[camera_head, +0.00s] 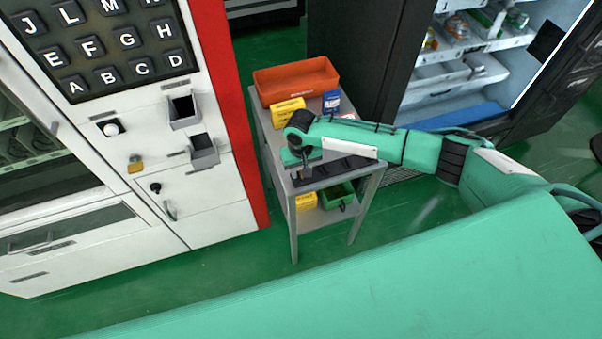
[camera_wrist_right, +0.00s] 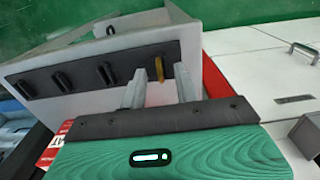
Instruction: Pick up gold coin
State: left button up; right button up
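A gold coin (camera_wrist_right: 182,84) shows as a thin upright edge at the right end of a black slotted strip (camera_wrist_right: 85,76) in the right wrist view. The strip lies on a small grey cart and also shows in the head view (camera_head: 338,167). My right gripper (camera_wrist_right: 158,86) is over the strip's end with its two grey fingers apart. The coin is close to the right finger; I cannot tell whether they touch. In the head view my right gripper (camera_head: 301,162) is over the cart's front left corner, and the coin cannot be made out. My left gripper is not in view.
The cart (camera_head: 282,187) also holds an orange bin (camera_head: 297,78), yellow boxes (camera_head: 288,110) and, on its lower shelf, a green bin (camera_head: 338,194). A white and red vending machine (camera_head: 215,207) stands close on the left. An open lit cabinet (camera_head: 455,75) stands behind right.

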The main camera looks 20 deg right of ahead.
grip_shut()
jog(key=shift+r, duration=0.1)
